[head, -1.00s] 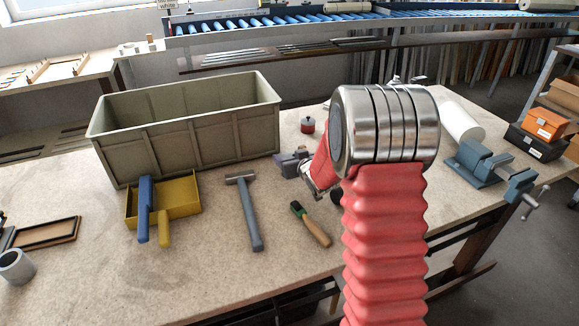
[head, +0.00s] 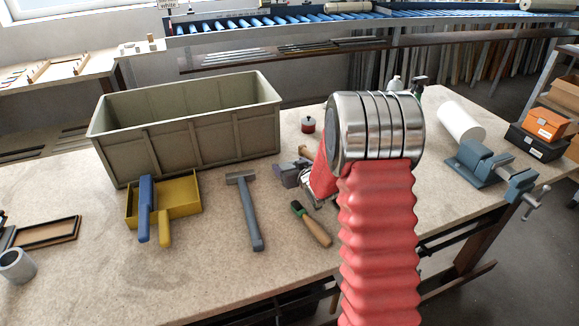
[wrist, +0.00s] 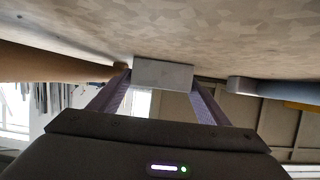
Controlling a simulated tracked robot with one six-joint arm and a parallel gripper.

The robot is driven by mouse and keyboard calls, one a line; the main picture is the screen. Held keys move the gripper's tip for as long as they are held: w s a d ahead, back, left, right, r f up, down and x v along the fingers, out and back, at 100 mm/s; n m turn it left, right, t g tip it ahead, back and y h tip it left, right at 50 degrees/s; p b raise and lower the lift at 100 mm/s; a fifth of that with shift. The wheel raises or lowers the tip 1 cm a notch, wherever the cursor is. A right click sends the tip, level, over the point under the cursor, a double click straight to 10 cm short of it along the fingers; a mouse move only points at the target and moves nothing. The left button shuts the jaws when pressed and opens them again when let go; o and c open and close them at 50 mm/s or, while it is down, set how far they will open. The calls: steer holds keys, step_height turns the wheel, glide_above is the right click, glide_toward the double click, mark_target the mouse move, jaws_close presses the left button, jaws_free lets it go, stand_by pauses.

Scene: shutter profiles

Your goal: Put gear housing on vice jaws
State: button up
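A light grey block (wrist: 163,73), which looks like the gear housing, sits between my two purple fingertips in the wrist view. The fingers lie along its left and right sides; whether they press on it cannot be told. In the head view, my gripper (head: 291,172) is low over the middle of the bench, left of my red arm sleeve and partly hidden by my arm. The housing is not clearly distinguishable there. The blue-grey vice (head: 478,164) stands at the right of the bench, its jaws facing up and nothing visible on them.
A large grey-green crate (head: 190,135) stands at the back left. A yellow tray (head: 182,190), a hammer (head: 245,205) and a wooden-handled brush (head: 314,226) lie in front. A white roll (head: 461,121) lies behind the vice. A small red pot (head: 308,125) stands behind my gripper.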

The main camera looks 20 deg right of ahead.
steer(key=shift+o, duration=1)
steer(key=shift+s+r, duration=0.3)
steer(key=shift+s, duration=0.05)
steer(key=v, duration=1.1)
steer(key=shift+s, duration=0.2)
